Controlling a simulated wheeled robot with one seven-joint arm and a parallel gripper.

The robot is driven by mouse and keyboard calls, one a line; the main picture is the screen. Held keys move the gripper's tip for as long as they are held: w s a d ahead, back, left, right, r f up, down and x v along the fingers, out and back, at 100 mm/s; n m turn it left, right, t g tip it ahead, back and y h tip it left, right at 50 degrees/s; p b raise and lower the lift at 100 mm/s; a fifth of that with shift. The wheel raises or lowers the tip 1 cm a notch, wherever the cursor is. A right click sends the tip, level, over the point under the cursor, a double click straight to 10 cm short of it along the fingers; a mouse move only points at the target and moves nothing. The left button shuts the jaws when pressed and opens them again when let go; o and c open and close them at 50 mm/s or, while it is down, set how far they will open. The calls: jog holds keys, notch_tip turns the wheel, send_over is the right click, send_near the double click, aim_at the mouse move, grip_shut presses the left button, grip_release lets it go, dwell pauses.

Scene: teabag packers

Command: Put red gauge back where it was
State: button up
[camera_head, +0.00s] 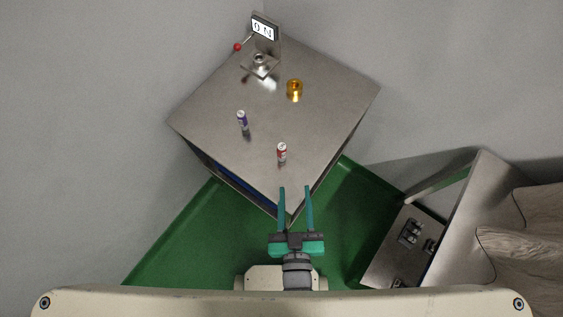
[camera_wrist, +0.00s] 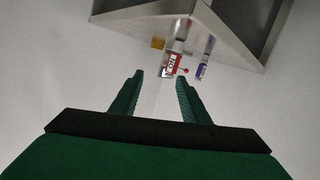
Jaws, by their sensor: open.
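The red gauge (camera_head: 282,152) is a small cylinder with a white label, standing upright on the metal table near its front corner. It also shows in the wrist view (camera_wrist: 172,64), beyond the fingertips and roughly between them. My gripper (camera_head: 296,189) is open and empty at the table's front corner, its fingers pointing at the red gauge with a gap left. Both fingers show apart in the wrist view (camera_wrist: 159,82). A purple gauge (camera_head: 242,120) stands farther back and left; it shows in the wrist view (camera_wrist: 202,62) too.
A gold ring-shaped part (camera_head: 295,89) stands toward the back of the metal table (camera_head: 335,98). A metal fixture (camera_head: 260,64), a red-knobbed lever (camera_head: 238,47) and an "ON" sign (camera_head: 263,28) are at the back corner. Another metal machine (camera_head: 460,205) stands at right. Green floor (camera_head: 180,245) lies below.

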jog(key=s+a+m, duration=0.1)
jog(key=s+a, duration=0.2)
jog(key=s, duration=0.4)
jog(key=shift+s+a+m, duration=0.2)
jog(key=shift+s+m, duration=0.1)
